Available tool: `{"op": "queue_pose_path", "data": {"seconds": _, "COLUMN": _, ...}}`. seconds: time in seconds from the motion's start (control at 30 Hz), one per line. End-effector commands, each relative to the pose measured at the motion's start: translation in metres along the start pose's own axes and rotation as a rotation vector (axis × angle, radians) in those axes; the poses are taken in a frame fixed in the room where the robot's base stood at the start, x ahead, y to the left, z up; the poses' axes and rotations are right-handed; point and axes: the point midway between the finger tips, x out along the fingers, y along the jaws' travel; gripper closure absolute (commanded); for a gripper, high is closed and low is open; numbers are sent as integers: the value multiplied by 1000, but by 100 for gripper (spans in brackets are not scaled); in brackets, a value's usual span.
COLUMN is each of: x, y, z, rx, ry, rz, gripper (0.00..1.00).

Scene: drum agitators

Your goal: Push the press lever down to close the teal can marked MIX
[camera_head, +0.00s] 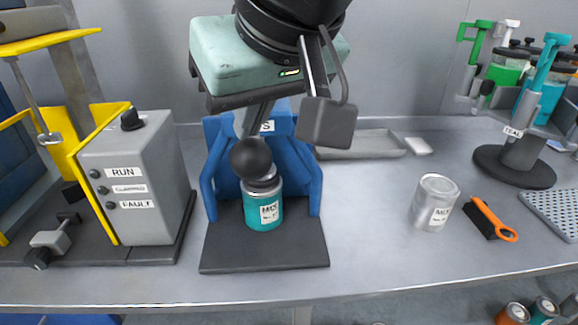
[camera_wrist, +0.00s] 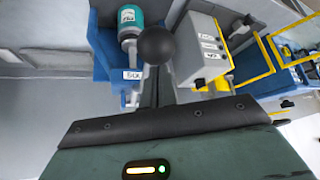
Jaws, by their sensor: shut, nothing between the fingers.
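The teal can marked MIX (camera_head: 263,210) stands upright in the blue press (camera_head: 308,185) on a dark base plate. The press lever's black ball knob (camera_head: 251,157) is just above and in front of the can top, partly covering it. My gripper (camera_head: 258,125) is shut and empty, its dark fingers reaching down behind and above the knob. Whether it touches the lever I cannot tell. In the wrist view the knob (camera_wrist: 158,45) is beyond my gripper's dark front edge, and the teal can (camera_wrist: 128,15) is at the top. My gripper hides part of the press's upper frame.
A grey control box (camera_head: 140,190) with a yellow frame stands close left of the press. Bench is clear between press and silver can.

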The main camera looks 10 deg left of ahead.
Motion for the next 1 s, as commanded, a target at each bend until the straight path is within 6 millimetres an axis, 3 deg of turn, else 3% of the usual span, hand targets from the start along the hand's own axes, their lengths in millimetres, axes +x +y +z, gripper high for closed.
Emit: {"op": "queue_pose_path", "data": {"seconds": 1.0, "x": 21, "y": 1, "z": 13, "rx": 0, "ry": -2, "rz": 1, "gripper": 100}}
